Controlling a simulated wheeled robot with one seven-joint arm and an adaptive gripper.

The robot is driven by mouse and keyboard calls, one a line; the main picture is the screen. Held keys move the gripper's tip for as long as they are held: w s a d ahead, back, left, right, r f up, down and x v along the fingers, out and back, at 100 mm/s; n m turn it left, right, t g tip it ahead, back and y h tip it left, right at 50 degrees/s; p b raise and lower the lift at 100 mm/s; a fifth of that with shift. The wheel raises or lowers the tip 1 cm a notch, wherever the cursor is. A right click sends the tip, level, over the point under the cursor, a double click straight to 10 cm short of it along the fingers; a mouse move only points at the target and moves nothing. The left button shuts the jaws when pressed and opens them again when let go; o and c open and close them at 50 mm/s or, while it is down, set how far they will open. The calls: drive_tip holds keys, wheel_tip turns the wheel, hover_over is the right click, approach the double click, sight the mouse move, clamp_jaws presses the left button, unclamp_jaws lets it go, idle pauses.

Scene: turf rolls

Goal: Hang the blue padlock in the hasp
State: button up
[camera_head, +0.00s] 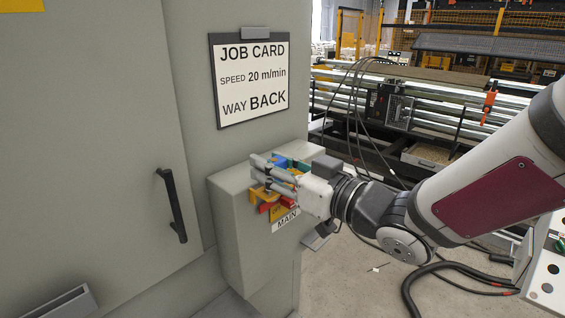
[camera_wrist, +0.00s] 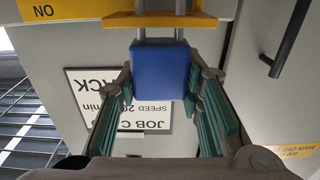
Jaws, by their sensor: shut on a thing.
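The blue padlock (camera_wrist: 161,70) is between the green-padded fingers of my gripper (camera_wrist: 162,88) in the wrist view, which is upside down. Its two grey shackle legs run to the top edge and cross a yellow bar (camera_wrist: 118,20), likely the hasp; I cannot tell whether they pass through it. The shackle's bend is out of view. In the head view my gripper (camera_head: 272,178) is at the switch box front, shut on the padlock, of which a blue part (camera_head: 281,162) shows. A yellow part (camera_head: 258,194) and a red part sit just below the fingers.
The grey switch box (camera_head: 236,225) carries a MAIN label (camera_head: 286,225). A job card (camera_head: 250,80) hangs on the cabinet above it. A cabinet door with a dark handle (camera_head: 173,205) is at left. Cables and machinery (camera_head: 400,110) stand behind my arm.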

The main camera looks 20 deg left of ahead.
drive_tip(key=shift+f+b, duration=0.35)
drive_tip(key=shift+f, duration=0.25)
drive_tip(key=o, duration=1.3)
drive_tip(key=v, duration=0.7)
drive_tip(key=shift+s+d, duration=0.1)
drive_tip(key=shift+d, duration=0.2)
